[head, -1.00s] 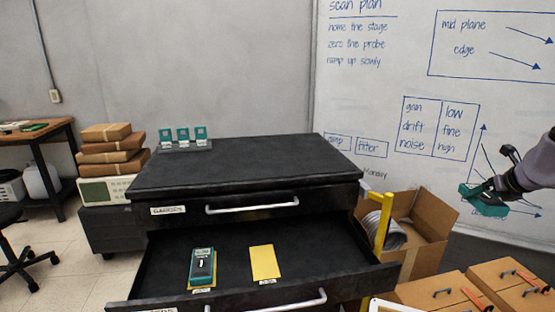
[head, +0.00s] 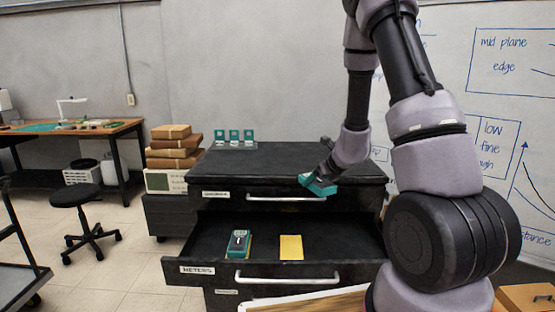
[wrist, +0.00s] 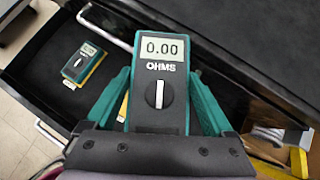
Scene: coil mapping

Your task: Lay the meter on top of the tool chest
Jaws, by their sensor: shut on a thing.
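My gripper (head: 325,176) is shut on a teal meter (head: 318,186), held at the front right edge of the tool chest (head: 270,165). In the wrist view the held meter (wrist: 160,75) shows a "0.00" display, the word OHMS and a dial, with a gripper finger on each side. The chest's black top is mostly bare. I cannot tell whether the meter touches it. A second teal meter (head: 238,243) lies in the open METERS drawer (head: 330,247), left of a bare yellow pad (head: 291,247). It also shows in the wrist view (wrist: 80,62).
Several small teal items (head: 234,136) stand on the chest's back left edge. Stacked brown parcels (head: 175,145) sit on a boxy instrument to the left. The open drawer juts out in front of the chest. A black stool (head: 75,197) stands on the left floor.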

